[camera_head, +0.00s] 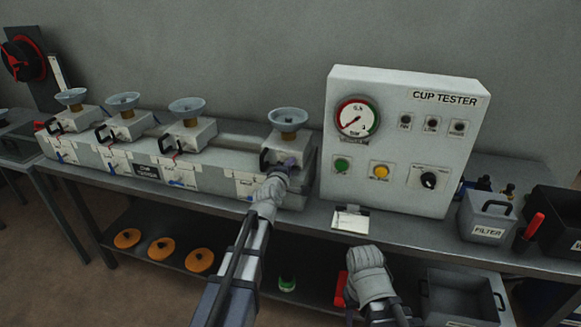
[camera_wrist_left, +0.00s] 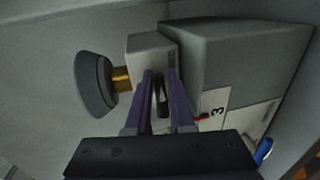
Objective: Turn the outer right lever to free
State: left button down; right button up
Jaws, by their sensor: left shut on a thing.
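The outer right station (camera_head: 289,144) carries a grey cup (camera_head: 288,118) on a brass neck. Its black lever (camera_head: 266,158) is at the left front of the block and is partly covered by my gripper. My left gripper (camera_head: 287,168) reaches this station from the front. In the left wrist view its two purple fingers (camera_wrist_left: 160,92) are shut on the black lever (camera_wrist_left: 161,100), in front of the grey block (camera_wrist_left: 150,48). The cup (camera_wrist_left: 93,84) shows sideways there. My right arm is low in the head view, and its fingertips cannot be made out.
Three similar stations (camera_head: 190,133) stand to the left on the same long housing. The Cup Tester box (camera_head: 400,140) stands close on the right, with a gauge (camera_head: 355,118). A filter bin (camera_head: 487,218) is farther right. Orange discs (camera_head: 162,248) lie on the lower shelf.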

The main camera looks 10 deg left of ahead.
pick_arm(q)
jog(key=shift+s+f, duration=0.1)
jog(key=c, duration=1.1)
grip_release()
jog(key=shift+s, duration=0.1)
jog(key=s, duration=0.2)
jog(key=s+r+p, duration=0.1)
jog(key=s, duration=0.4)
jog(key=shift+s+a+r+p, duration=0.1)
jog(key=shift+s+r+p, duration=0.1)
jog(key=shift+r+p, duration=0.1)
